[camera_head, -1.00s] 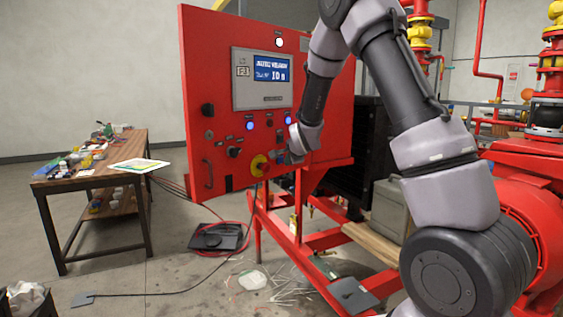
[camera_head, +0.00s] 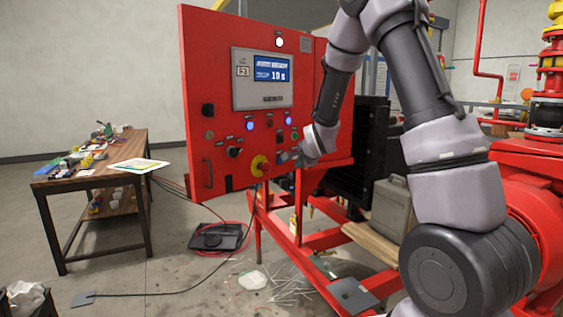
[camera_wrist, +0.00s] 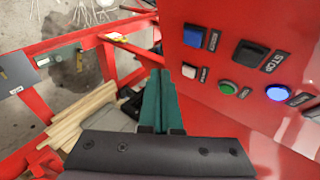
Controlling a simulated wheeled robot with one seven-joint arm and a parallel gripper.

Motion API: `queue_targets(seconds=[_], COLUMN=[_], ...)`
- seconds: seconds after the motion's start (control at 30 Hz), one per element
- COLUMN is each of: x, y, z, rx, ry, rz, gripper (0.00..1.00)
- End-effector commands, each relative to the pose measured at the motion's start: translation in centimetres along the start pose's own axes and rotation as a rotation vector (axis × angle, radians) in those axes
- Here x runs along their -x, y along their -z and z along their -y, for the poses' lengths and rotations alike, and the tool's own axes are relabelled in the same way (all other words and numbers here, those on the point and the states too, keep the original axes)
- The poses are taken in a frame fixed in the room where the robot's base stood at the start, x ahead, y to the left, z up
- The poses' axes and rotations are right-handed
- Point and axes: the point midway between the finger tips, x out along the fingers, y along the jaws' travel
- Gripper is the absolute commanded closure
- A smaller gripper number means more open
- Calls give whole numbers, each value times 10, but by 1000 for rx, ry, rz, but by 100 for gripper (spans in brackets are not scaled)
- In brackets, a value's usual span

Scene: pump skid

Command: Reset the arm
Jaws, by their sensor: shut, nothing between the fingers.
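My arm reaches from the right of the head view toward the red control panel (camera_head: 222,95). My gripper (camera_head: 283,157) is near the panel's lower right part, and its small end is hard to make out there. In the wrist view my gripper (camera_wrist: 160,75) shows two teal fingers closed together with nothing between them. They point past the panel's edge, beside the buttons. The wrist view shows a green button (camera_wrist: 227,87), a lit blue button (camera_wrist: 277,92), a black STOP button (camera_wrist: 250,53) and a blue button (camera_wrist: 193,36).
A yellow-ringed knob (camera_head: 258,166) sits low on the panel. The red skid frame (camera_head: 318,254) lies below, with wooden boards (camera_head: 370,243) and a grey case (camera_head: 392,208) behind. A cluttered workbench (camera_head: 92,178) stands left. Red pipes and a pump crowd the right.

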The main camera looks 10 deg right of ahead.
Motion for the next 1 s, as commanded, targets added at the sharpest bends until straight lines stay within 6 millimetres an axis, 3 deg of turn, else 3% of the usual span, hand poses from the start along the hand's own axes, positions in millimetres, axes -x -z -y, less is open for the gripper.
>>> queue_targets(seconds=[0.57,0.67,0.77,1.0], x=[7,29,68,183], y=[3,11,22,39], z=[4,13,24,29], rx=[10,48,119,349], ry=[-5,-22,-57,-152], rz=[-2,-4,0,55], gripper=[100,100,100,100])
